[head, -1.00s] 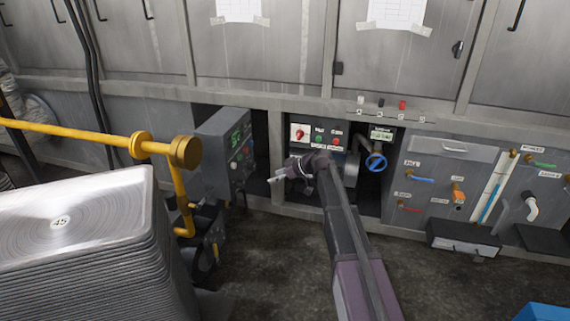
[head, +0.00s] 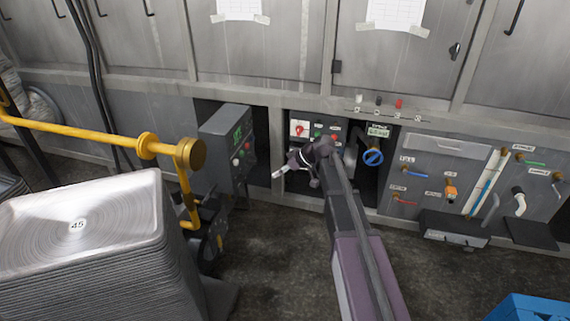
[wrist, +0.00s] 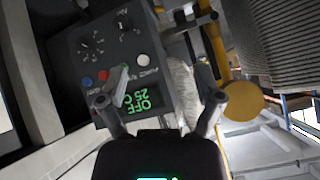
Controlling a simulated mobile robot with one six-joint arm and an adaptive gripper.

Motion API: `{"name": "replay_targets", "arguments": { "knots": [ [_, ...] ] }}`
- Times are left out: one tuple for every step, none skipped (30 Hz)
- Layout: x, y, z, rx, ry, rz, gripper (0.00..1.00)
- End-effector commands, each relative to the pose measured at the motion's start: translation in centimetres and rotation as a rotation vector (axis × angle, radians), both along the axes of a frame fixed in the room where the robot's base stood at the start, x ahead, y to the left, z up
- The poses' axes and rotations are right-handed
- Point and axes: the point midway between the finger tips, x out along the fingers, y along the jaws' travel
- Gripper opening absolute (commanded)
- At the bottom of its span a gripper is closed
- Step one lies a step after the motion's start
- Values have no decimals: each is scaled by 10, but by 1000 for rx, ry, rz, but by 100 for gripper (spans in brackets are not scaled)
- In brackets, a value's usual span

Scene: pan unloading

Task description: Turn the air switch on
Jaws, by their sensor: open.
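A white switch box with a red knob (head: 299,129) is in the middle wall recess, beside a dark panel with green and red buttons (head: 326,137). My gripper (head: 282,172) is in front of and below these controls in the head view, open and apart from them. The wrist view shows its spread fingers (wrist: 158,98) with nothing held. Beyond them is a grey control box (head: 229,150), also in the wrist view (wrist: 110,55), with knobs, buttons and an upside-down green display reading OFF and 25 C.
A blue valve wheel (head: 373,157) is right of my arm. A panel with coloured valve handles (head: 448,170) is farther right. A yellow pipe frame (head: 100,137) and a stack of metal trays (head: 130,210) stand at left. A blue crate (head: 525,307) is at lower right.

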Motion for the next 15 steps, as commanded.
{"name": "replay_targets", "arguments": {
  "knots": [
    [-5,-1,8,-6,9,-5,85],
    [-6,-1,10,-9,15,-9,85],
    [-8,-2,12,-15,23,-14,85],
    [-10,-3,14,-20,28,-17,85],
    [-12,-3,16,-23,34,-21,85],
    [-14,-4,18,-28,42,-26,85],
    [-16,-5,20,-33,47,-29,85],
    [-18,-5,22,-37,52,-33,85],
    [-20,-6,23,-42,59,-38,85],
    [-21,-7,25,-45,65,-41,85],
    [-23,-7,26,-49,70,-45,85],
    [-24,-8,28,-53,75,-48,85],
    [-25,-8,29,-55,79,-51,85],
    [-27,-8,30,-58,83,-53,85],
    [-28,-9,31,-61,88,-57,85]
  ]
}}
